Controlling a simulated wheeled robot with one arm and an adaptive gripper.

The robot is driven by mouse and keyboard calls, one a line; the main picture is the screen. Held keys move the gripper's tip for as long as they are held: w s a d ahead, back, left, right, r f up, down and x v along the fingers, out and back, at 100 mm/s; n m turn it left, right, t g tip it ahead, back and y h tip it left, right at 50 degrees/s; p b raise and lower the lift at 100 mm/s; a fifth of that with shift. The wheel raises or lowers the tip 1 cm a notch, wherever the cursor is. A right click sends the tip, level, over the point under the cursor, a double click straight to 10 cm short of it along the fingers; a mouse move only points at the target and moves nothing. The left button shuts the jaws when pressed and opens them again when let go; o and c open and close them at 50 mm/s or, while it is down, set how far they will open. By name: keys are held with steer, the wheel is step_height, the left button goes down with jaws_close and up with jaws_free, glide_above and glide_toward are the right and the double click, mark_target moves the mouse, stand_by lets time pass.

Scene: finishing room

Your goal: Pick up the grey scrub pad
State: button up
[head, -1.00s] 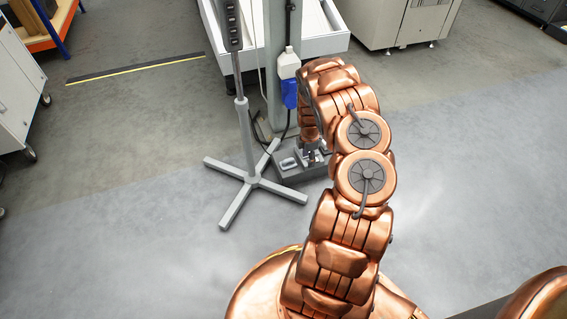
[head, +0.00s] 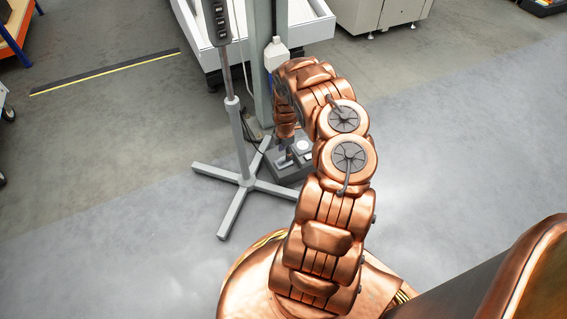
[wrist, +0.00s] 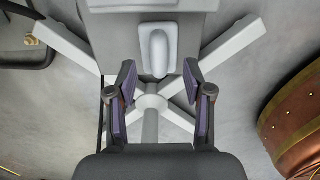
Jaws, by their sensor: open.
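A light grey oblong piece with a raised rounded middle (wrist: 158,52), which looks like the scrub pad, lies on a grey base block (wrist: 112,45) in the wrist view. My gripper (wrist: 160,75) is open and empty, its two fingers on either side of the piece's near end in the picture. I cannot tell the height gap. In the head view my gripper (head: 285,155) is over the left part of the grey base block (head: 290,173), and the oblong piece is mostly hidden by it there.
A stand with a cross-shaped foot (head: 245,180) is close at the left of the block; its legs also show in the wrist view (wrist: 228,45). A post (head: 262,60) and a white tray-like table (head: 310,30) stand behind. Open floor lies right.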

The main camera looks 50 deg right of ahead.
mark_target(284, 157)
steer(key=f+b, duration=0.1)
steer(key=f, duration=0.1)
steer(key=f+b, duration=0.1)
steer(key=f, duration=0.1)
steer(key=shift+w+a, duration=0.15)
steer(key=shift+a, duration=0.05)
jaws_close()
